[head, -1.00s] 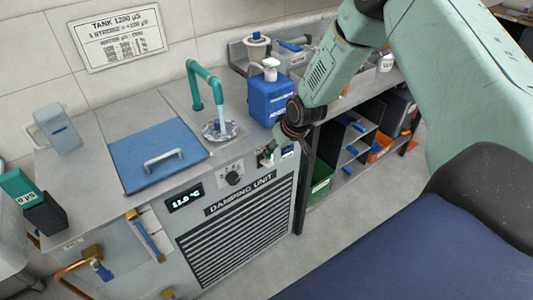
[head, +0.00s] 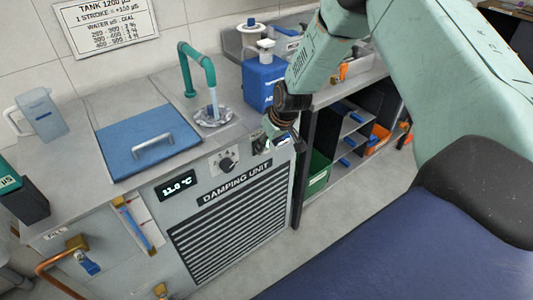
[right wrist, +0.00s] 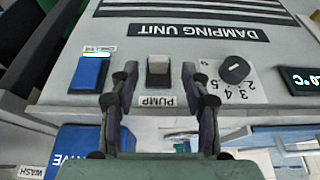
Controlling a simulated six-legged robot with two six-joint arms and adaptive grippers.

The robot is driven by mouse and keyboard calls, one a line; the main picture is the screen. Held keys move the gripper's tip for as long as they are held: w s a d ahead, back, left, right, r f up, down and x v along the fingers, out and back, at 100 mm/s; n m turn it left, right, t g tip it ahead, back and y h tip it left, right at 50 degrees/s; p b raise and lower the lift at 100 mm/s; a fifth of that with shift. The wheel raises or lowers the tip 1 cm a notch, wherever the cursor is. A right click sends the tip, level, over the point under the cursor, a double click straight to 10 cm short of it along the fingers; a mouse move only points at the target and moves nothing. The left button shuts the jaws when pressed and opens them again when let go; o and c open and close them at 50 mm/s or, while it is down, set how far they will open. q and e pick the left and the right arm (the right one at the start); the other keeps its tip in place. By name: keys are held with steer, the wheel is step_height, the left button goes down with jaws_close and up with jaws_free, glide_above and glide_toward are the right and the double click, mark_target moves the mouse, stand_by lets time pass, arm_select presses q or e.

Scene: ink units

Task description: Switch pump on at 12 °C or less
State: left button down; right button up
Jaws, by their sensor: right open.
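The damping unit's display (head: 177,186) shows white digits that look like 11.8 °C; its edge also shows in the right wrist view (right wrist: 302,80). The pump switch (right wrist: 158,70), a pale-topped rocker in a dark frame above an upside-down PUMP label (right wrist: 157,101), is on the front panel. My right gripper (right wrist: 159,80) is open, with one finger on each side of the switch in that picture; I cannot tell whether it touches. In the head view my right gripper (head: 275,135) is at the panel's right end and hides the switch. My left gripper is not in view.
A dial (head: 227,163) sits on the panel beside the display. A blue switch (right wrist: 89,75) is on the other side of the pump switch. Shelves are at the right.

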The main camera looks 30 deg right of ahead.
mark_target(265, 149)
steer(key=shift+b+x, duration=0.55)
steer(key=shift+x, duration=0.3)
steer(key=shift+b+x, duration=0.35)
steer(key=shift+x, duration=0.45)
steer(key=shift+s+d+r, duration=0.1)
steer(key=shift+s+r, duration=0.05)
steer(key=shift+r, duration=0.1)
steer(key=shift+w+f, duration=0.15)
steer(key=shift+w, duration=0.1)
steer(key=c, duration=0.5)
steer(key=shift+s, duration=0.1)
jaws_close()
